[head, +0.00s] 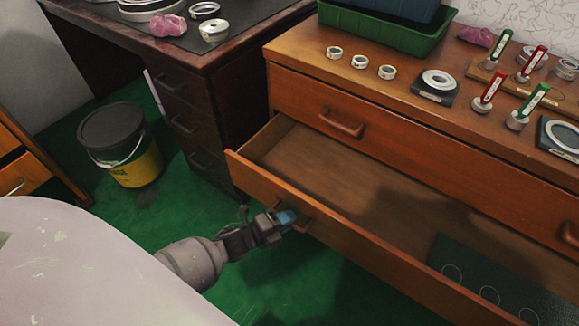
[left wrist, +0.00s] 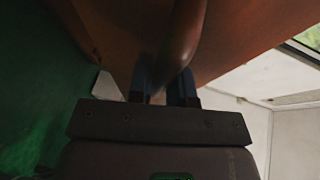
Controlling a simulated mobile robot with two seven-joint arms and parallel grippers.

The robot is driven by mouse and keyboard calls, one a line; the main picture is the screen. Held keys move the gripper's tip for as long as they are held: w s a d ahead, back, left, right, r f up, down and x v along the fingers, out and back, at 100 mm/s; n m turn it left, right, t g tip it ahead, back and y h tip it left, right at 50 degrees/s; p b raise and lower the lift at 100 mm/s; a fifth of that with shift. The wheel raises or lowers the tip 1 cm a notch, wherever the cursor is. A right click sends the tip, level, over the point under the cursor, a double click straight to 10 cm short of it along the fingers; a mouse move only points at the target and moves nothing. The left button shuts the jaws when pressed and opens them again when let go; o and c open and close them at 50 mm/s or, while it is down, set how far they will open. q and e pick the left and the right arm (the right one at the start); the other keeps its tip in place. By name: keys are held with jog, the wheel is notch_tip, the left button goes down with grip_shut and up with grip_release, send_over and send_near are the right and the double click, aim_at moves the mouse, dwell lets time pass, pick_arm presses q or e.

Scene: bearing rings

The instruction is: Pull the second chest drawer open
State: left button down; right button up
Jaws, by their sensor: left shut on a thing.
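The wooden chest's second drawer (head: 335,222) is pulled well out in the head view, with its inside showing. A dark mat with ring outlines (head: 470,275) lies in its right part. My left gripper (head: 287,217) is at the left handle (head: 304,222) on the drawer's front. In the left wrist view the fingers (left wrist: 165,90) are shut on that handle (left wrist: 182,45), one on each side. The handle is partly hidden by the gripper in the head view. The top drawer (head: 400,140) above is shut. My right gripper is not in view.
On the chest top stand small bearing rings (head: 360,62), a gauge block with a ring (head: 436,84), red and green handled tools (head: 489,90) and a green crate (head: 375,30). A dark desk (head: 190,100) and a yellow bucket (head: 135,165) stand left. Green floor (head: 300,280) is clear before the drawer.

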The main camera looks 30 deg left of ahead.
pick_arm(q)
jog(key=c, duration=1.1)
grip_release()
jog(key=shift+p+v, duration=0.95)
jog(key=shift+v, duration=4.45)
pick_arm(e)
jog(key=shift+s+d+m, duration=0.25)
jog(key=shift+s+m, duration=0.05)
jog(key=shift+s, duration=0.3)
pick_arm(q)
jog(key=shift+r, duration=0.1)
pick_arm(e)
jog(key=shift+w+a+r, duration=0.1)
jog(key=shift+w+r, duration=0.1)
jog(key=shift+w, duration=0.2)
